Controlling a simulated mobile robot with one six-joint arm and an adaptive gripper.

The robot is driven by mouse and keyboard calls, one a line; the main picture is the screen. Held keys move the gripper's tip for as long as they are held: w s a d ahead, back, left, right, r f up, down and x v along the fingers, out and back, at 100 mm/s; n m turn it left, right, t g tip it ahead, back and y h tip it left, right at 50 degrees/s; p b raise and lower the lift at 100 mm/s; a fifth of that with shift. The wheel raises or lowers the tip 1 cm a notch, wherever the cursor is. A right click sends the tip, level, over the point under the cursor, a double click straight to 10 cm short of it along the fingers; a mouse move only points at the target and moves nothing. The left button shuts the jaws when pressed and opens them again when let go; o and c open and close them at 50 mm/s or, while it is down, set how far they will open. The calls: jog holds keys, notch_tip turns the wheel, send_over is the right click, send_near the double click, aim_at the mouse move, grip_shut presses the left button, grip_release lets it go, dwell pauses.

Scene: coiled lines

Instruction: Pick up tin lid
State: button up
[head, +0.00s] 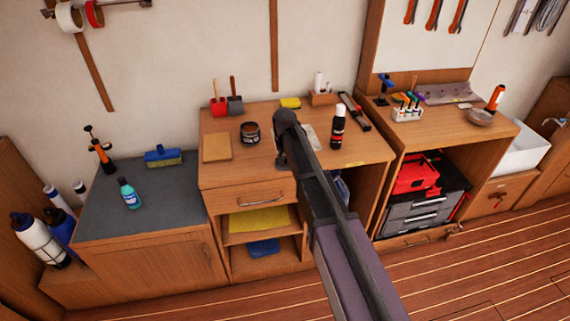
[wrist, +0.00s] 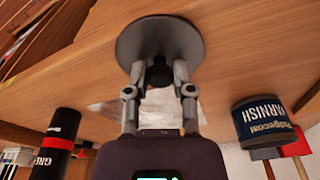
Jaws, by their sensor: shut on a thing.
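The tin lid (wrist: 160,32) is a flat dark-grey disc with a small black knob, seen in the wrist view at top middle. My gripper (wrist: 159,72) has both fingers closed on the knob, one on each side. The disc lies beyond the fingertips, against the wooden bench top; I cannot tell whether it touches the wood. In the head view my arm hides the lid and most of the gripper.
The varnish tin (head: 250,132) stands left of my arm on the bench (head: 219,122). A black bottle with a red band (head: 338,126) stands to the right. A tan board (head: 217,147) lies at the left. A yellow sponge (head: 290,103) lies behind.

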jog(key=shift+r, duration=0.1)
dwell(0.3)
notch_tip(320, 180, up, 4)
jog(key=p, duration=0.3)
jog(key=shift+f+p, duration=0.25)
jog(key=shift+p, duration=0.15)
jog(key=s+d+r+p, duration=0.1)
jog(key=s, duration=1.5)
jog(key=shift+r, duration=0.15)
jog(key=shift+d, duration=0.15)
